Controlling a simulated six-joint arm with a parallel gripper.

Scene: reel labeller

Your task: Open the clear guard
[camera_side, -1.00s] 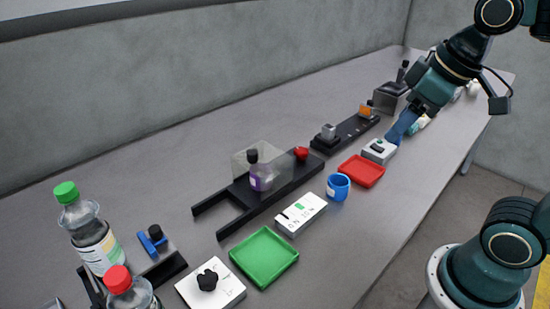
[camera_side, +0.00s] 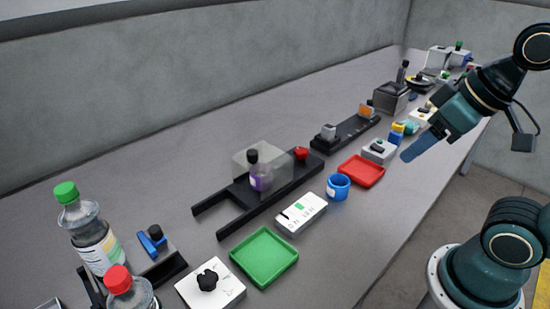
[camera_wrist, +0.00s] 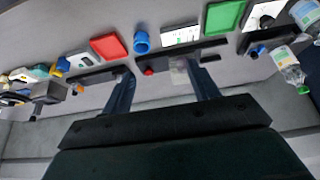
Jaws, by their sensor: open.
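The clear guard (camera_side: 243,160) is a see-through panel on a black fixture (camera_side: 283,188) near the middle of the table in the side view. A small bottle with a purple label (camera_side: 260,178) and a black cap stands at the guard, and a red knob (camera_side: 301,153) is at the fixture's right end. The guard also shows in the wrist view (camera_wrist: 178,76), small and partly behind a finger. My gripper (camera_side: 407,157) is open and empty, in the air to the right of the red tray, well away from the guard. In the wrist view its two fingers (camera_wrist: 160,88) are spread apart.
A red tray (camera_side: 361,171), a blue cup (camera_side: 338,187), a white display box (camera_side: 301,214) and a green tray (camera_side: 264,257) line the front. Bottles (camera_side: 90,232) stand at the left. A second black fixture (camera_side: 347,134) lies behind the red tray. The table's back left is clear.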

